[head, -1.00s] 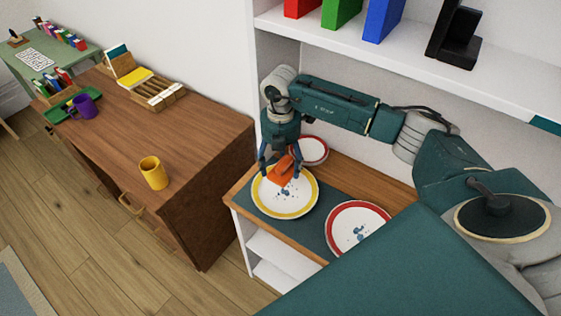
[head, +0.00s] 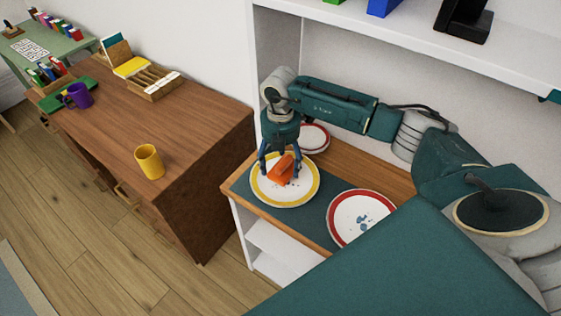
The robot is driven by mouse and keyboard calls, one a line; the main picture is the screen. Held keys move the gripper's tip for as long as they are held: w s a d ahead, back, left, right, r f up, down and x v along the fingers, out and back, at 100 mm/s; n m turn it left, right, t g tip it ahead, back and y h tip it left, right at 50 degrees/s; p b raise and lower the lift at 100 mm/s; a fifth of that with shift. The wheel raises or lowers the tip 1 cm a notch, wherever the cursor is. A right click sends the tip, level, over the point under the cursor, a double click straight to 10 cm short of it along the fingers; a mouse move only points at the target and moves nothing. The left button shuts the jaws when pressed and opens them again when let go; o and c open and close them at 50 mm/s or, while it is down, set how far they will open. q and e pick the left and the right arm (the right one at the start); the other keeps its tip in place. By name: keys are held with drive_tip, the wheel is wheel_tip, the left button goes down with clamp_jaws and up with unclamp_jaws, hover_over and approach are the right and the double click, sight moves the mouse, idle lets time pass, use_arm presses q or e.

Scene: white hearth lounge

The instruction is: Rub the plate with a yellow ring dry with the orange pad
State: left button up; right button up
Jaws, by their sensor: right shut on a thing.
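The plate with a yellow ring (head: 270,196) lies on a dark mat on the wooden counter of the shelf unit. My right gripper (head: 280,168) points down over this plate, shut on the orange pad (head: 281,172). The pad is tilted and at the plate's middle; I cannot tell whether its lower edge touches. A small dark blue spot shows beside the pad; the surface under it is hidden. My left gripper is not in view.
A red-ringed plate (head: 345,231) with blue spots lies to the right on the mat (head: 322,190). Red-rimmed plates (head: 314,137) lie behind my gripper. A white shelf (head: 400,40) overhangs the counter. A brown cabinet (head: 190,130) at left holds a yellow mug (head: 149,162).

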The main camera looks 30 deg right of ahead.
drive_tip(key=shift+f+b, duration=0.5)
drive_tip(key=shift+f, duration=0.2)
idle(0.3)
